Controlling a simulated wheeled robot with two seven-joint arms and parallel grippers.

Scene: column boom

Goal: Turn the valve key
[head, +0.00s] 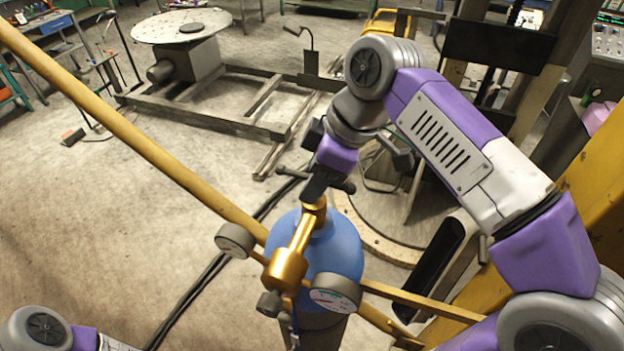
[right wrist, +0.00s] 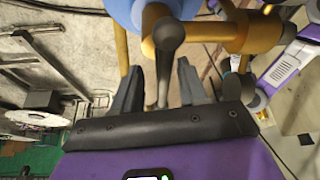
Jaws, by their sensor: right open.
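The valve key (head: 343,186) is a dark bar with rounded ends, crosswise above the brass valve (head: 289,265) of a blue gas cylinder (head: 340,250). In the right wrist view the key (right wrist: 168,45) runs lengthwise between the two grey fingers. My right gripper (head: 316,190) points down at the key from above, and partly hides it in the head view. Its fingers (right wrist: 163,82) stand apart on either side of the bar, with a visible gap on each side. Whether they touch it lower down is hidden. My left gripper is out of view; only part of my left arm shows at bottom left.
Two round gauges (head: 235,240) (head: 335,293) flank the brass valve. A long yellow rail (head: 150,150) passes diagonally by the cylinder. A yellow column (head: 600,190) stands at the right. A metal frame with a round-topped turntable (head: 181,26) lies behind. The left floor is mostly clear.

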